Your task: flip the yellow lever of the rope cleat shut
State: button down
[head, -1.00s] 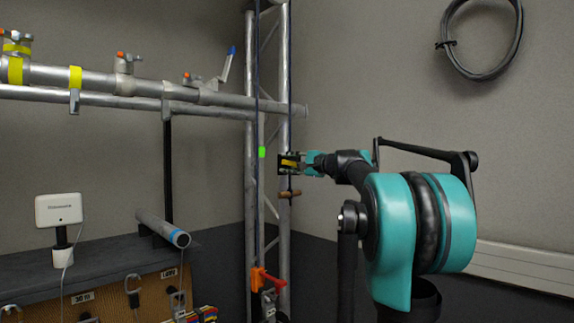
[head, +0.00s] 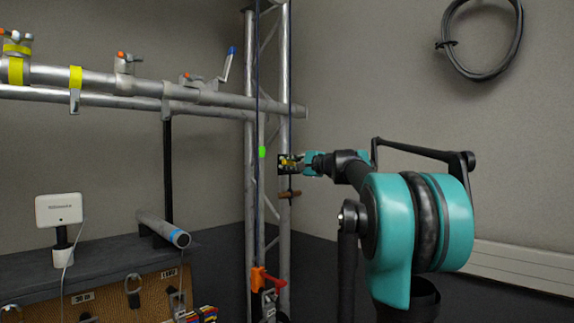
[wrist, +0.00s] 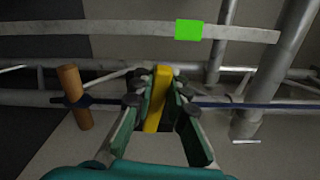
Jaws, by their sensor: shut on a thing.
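The rope cleat (head: 281,171) is a small dark fitting on the right upright of the truss, largely hidden by my fingers. Its yellow lever (head: 285,162) shows at my fingertips in the head view. In the wrist view the yellow lever (wrist: 157,102) stands between the two fingers and points back toward my palm. My gripper (head: 294,164) reaches in from the right; in the wrist view my gripper (wrist: 160,98) is closed around the lever. A dark blue rope (wrist: 235,105) runs through at the cleat. Whether the lever is fully shut is hidden.
An orange-handled device (head: 266,279) is low on the truss. Pipes with clamps (head: 120,82) extend left.

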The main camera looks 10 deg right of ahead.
jog(key=shift+f, duration=0.1)
jog(key=shift+f+n, duration=0.5)
jog(key=shift+n, duration=0.6)
jog(key=c, duration=1.5)
grip_release()
jog(key=v, duration=1.2)
